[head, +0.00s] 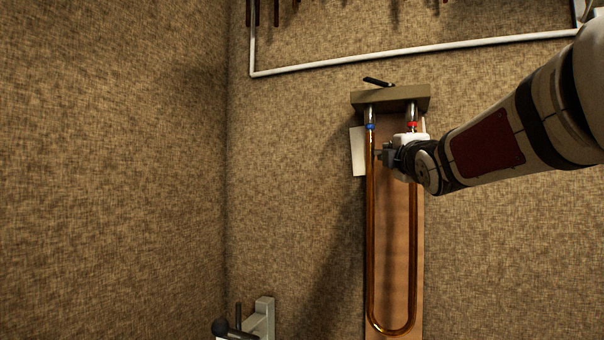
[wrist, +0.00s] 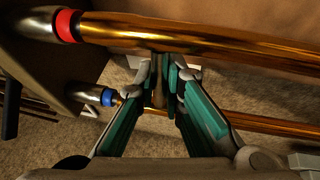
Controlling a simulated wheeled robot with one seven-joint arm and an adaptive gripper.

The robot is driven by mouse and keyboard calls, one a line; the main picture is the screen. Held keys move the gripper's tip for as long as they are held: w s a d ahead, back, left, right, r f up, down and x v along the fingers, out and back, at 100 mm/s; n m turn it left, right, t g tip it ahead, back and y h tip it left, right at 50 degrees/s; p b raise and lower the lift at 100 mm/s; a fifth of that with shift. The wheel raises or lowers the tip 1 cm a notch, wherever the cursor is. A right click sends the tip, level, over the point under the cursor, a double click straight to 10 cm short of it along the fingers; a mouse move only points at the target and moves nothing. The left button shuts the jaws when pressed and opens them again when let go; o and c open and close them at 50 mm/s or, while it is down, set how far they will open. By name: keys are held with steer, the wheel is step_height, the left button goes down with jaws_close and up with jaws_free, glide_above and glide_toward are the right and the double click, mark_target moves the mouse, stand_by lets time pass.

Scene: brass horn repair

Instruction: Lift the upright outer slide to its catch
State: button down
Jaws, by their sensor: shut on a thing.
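The brass outer slide (head: 370,235) hangs upright as a long U, its bend near the bottom of the head view. Blue and red bands mark its two upper ends, and short silver tubes show between them and the olive-grey top block (head: 390,98). A black lever (head: 377,82), possibly the catch, sits tilted on that block. My gripper (head: 380,155) reaches in from the right, just below the bands. In the wrist view its teal-padded fingers (wrist: 161,85) are shut on a short cross brace (wrist: 158,94) between the two slide tubes.
A wooden backboard (head: 392,230) stands behind the slide, with a white card (head: 358,152) at its upper left. A grey fixture with a black knob (head: 262,318) stands low on the left. A white rail (head: 420,49) runs above. Wall space left of the slide is clear.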

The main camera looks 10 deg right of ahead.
steer(key=shift+r, duration=0.45)
steer(key=shift+r, duration=0.1)
steer(key=c, duration=1.7)
jaws_free()
steer(key=shift+o, duration=0.2)
steer(key=shift+f, duration=0.2)
steer(key=v, duration=1.2)
